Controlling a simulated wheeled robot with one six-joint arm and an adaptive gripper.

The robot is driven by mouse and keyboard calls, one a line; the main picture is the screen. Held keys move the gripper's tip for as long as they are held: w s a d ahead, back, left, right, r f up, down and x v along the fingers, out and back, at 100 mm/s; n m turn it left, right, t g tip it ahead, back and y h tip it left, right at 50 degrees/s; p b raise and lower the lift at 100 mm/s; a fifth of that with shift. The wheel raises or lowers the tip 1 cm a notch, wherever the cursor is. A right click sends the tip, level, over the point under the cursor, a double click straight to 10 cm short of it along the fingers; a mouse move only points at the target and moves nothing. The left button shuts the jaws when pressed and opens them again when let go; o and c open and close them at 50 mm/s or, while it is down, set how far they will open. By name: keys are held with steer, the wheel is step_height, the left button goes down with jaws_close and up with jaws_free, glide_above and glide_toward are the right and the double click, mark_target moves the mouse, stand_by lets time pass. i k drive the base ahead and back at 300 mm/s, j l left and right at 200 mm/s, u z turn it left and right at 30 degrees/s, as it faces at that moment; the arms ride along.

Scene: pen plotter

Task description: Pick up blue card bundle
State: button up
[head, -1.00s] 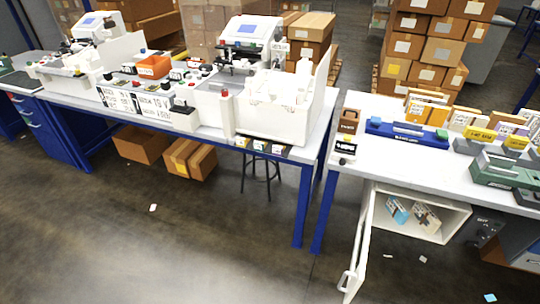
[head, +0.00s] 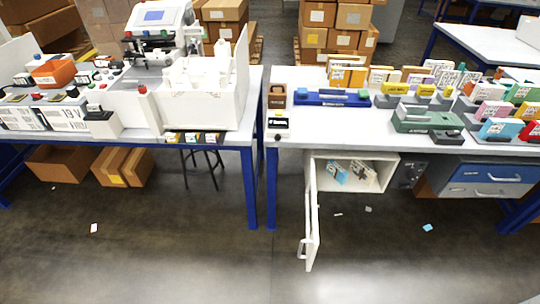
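Blue-and-white card bundles (head: 337,173) lie inside the open white cabinet (head: 385,180) under the right table, in the head view. A second, grey-and-white bundle (head: 363,171) leans beside them. The frames do not settle which one is the task's bundle. My gripper is not in view.
The cabinet door (head: 312,215) hangs open toward me. The right table (head: 330,137) and left table (head: 245,133) stand with a narrow gap between them. The dark floor in front is clear apart from scattered scraps, including a blue one (head: 428,227).

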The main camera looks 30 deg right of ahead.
mark_target(333, 168)
steer(key=i+j+z, duration=0.2)
steer(key=z, duration=0.15)
steer(key=i+j+z, duration=0.15)
steer(key=j+z, duration=0.2)
steer(key=i+j+z, duration=0.15)
steer(key=j+z, duration=0.25)
